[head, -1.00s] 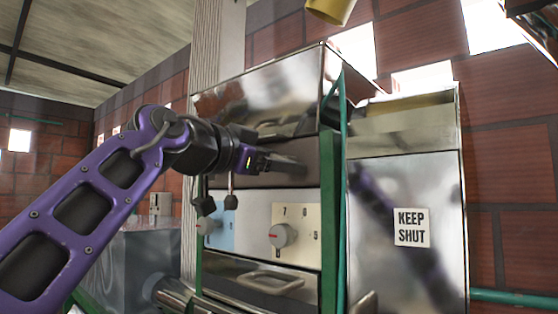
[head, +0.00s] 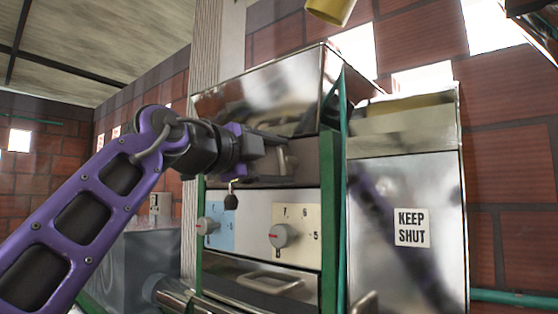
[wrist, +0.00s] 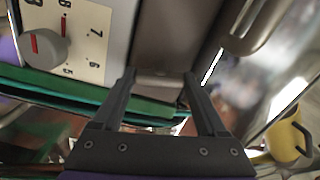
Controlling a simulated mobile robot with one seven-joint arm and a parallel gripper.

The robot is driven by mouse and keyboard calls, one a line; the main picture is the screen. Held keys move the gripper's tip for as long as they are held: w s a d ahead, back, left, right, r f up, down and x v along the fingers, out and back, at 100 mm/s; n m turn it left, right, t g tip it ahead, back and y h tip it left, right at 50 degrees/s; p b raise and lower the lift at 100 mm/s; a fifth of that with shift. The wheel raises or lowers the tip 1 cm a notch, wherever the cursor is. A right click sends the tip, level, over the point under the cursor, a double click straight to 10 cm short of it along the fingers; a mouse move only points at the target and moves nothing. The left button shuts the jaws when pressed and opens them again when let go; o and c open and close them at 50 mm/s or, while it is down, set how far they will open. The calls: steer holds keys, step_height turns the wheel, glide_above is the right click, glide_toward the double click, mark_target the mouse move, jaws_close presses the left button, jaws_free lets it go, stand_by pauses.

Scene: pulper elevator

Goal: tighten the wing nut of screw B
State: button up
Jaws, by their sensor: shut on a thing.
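My gripper (head: 284,160) is at the dark front panel of the steel machine, above the two dial knobs. In the wrist view its two black fingers (wrist: 160,85) stand apart, shut on a grey metal piece (wrist: 158,78) between the tips. The same pale piece seems to show at the fingertips in the head view (head: 287,158). I cannot make out wings, a screw thread or a letter B, so I cannot tell if it is the wing nut.
The right dial knob (head: 283,236) and left knob (head: 208,225) are below my gripper. A small dark piece (head: 231,201) hangs near it. A drawer handle (head: 270,282) is lower. A cabinet marked KEEP SHUT (head: 412,228) stands right; a green post (head: 329,225) is between.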

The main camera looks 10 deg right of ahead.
steer(key=shift+m, duration=1.2)
steer(key=o, duration=1.3)
steer(key=shift+a, duration=0.1)
steer(key=v, duration=1.7)
steer(key=shift+s, duration=0.15)
steer(key=x, duration=1.7)
